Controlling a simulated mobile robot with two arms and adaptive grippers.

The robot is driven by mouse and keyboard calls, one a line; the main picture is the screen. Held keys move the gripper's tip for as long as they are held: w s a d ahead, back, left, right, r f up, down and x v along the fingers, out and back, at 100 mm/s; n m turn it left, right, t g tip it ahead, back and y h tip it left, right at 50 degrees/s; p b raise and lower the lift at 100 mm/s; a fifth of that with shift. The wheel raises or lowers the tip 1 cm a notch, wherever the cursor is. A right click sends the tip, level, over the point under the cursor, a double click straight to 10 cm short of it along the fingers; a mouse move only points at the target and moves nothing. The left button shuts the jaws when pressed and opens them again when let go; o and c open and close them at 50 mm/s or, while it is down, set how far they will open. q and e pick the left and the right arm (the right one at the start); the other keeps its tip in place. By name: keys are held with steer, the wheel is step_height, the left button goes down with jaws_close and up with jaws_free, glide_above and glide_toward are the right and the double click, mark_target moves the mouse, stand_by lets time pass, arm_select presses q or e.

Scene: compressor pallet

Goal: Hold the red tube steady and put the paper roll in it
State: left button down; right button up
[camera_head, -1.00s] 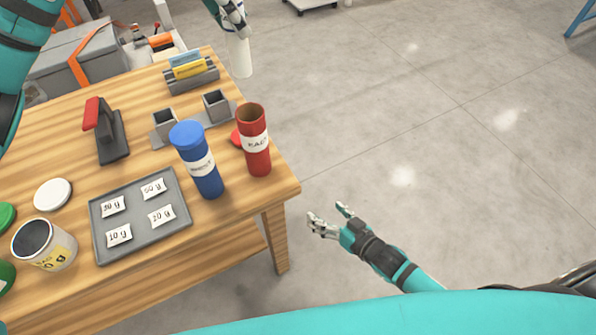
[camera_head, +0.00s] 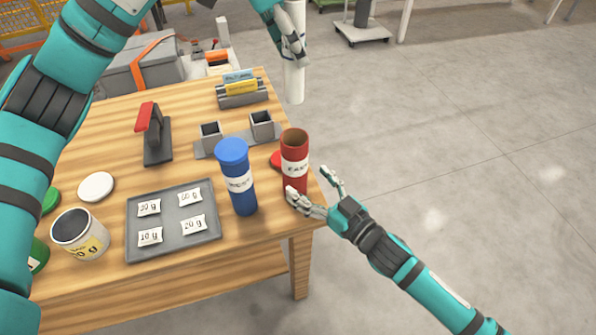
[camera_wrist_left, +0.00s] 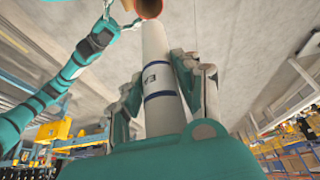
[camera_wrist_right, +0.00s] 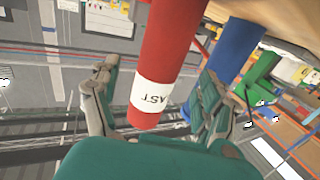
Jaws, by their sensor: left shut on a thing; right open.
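The red tube (camera_head: 294,157) stands upright and open-topped near the right edge of the table, with a white label. My right gripper (camera_head: 316,187) is open at the tube's lower right. In the right wrist view the tube (camera_wrist_right: 172,55) lies between its spread fingers (camera_wrist_right: 153,92); I cannot tell if they touch it. My left gripper (camera_head: 294,45) is shut on the white paper roll (camera_head: 294,82), which hangs upright above and behind the tube. In the left wrist view the roll (camera_wrist_left: 157,75) sits between the fingers (camera_wrist_left: 158,92), and the tube's open end (camera_wrist_left: 149,8) shows beyond it.
A blue capped tube (camera_head: 238,180) stands close left of the red tube. A red lid (camera_head: 277,160) lies behind it. A grey tray (camera_head: 140,237) with packets, small grey holders (camera_head: 262,124) and a card rack (camera_head: 243,99) occupy the table.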

mark_target(287, 101)
steer(key=shift+x, duration=2.8)
steer(key=shift+c, duration=0.2)
steer(key=c, duration=1.2)
arm_select(q)
step_height(287, 101, down, 13)
steer(key=c, duration=0.9)
jaws_free()
steer(key=shift+o, duration=0.2)
steer(key=v, duration=1.2)
